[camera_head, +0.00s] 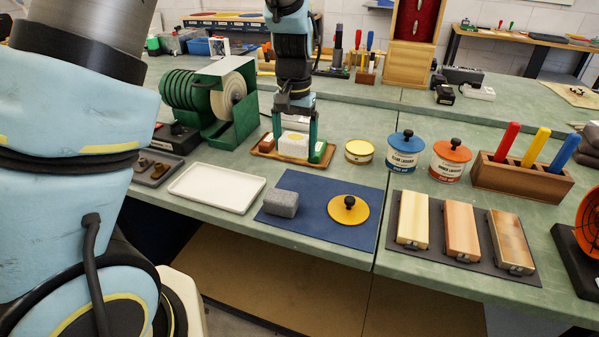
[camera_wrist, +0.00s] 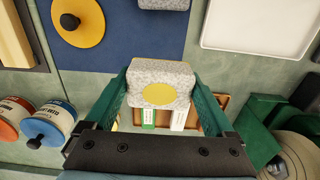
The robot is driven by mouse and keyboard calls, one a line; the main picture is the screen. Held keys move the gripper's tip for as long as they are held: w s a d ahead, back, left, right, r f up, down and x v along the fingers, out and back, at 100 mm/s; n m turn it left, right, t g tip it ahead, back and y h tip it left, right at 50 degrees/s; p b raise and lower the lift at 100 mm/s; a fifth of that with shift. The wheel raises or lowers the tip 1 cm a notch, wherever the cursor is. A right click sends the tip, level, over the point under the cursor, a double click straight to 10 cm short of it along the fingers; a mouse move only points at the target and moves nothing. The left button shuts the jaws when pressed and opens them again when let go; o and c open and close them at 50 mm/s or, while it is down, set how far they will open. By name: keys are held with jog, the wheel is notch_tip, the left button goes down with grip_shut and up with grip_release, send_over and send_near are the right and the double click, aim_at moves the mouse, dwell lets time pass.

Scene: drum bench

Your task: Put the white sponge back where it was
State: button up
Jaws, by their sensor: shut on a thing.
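The white sponge (camera_head: 293,145) is between the two green fingers of my gripper (camera_head: 298,137), which is shut on it. In the wrist view the speckled white sponge (camera_wrist: 180,75) shows a yellow oval on its near face, with the green fingers of my gripper (camera_wrist: 160,90) on either side. The sponge overlaps the small wooden tray (camera_head: 259,152) in the head view; I cannot tell whether it touches it. A brown block (camera_head: 267,143) is at the left of that tray. The wrist view shows green and white labelled blocks in the tray (camera_wrist: 221,103), partly hidden by the sponge.
A blue mat (camera_head: 310,228) in front holds a grey sponge (camera_head: 281,203) and a yellow lid (camera_head: 340,213). An empty white tray (camera_head: 217,187) lies to its left. A green grinder (camera_head: 227,100) stands left of my gripper; a yellow tin (camera_head: 359,151) and labelled cans (camera_head: 404,155) stand right.

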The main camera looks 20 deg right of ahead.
aim_at(295, 138)
notch_tip(295, 138, down, 9)
jog(key=shift+r+p, duration=0.1)
jog(key=shift+p, duration=0.8)
jog(key=o, duration=1.2)
jog(key=shift+c, duration=0.2)
notch_tip(295, 138, up, 12)
jog(key=b, duration=0.3)
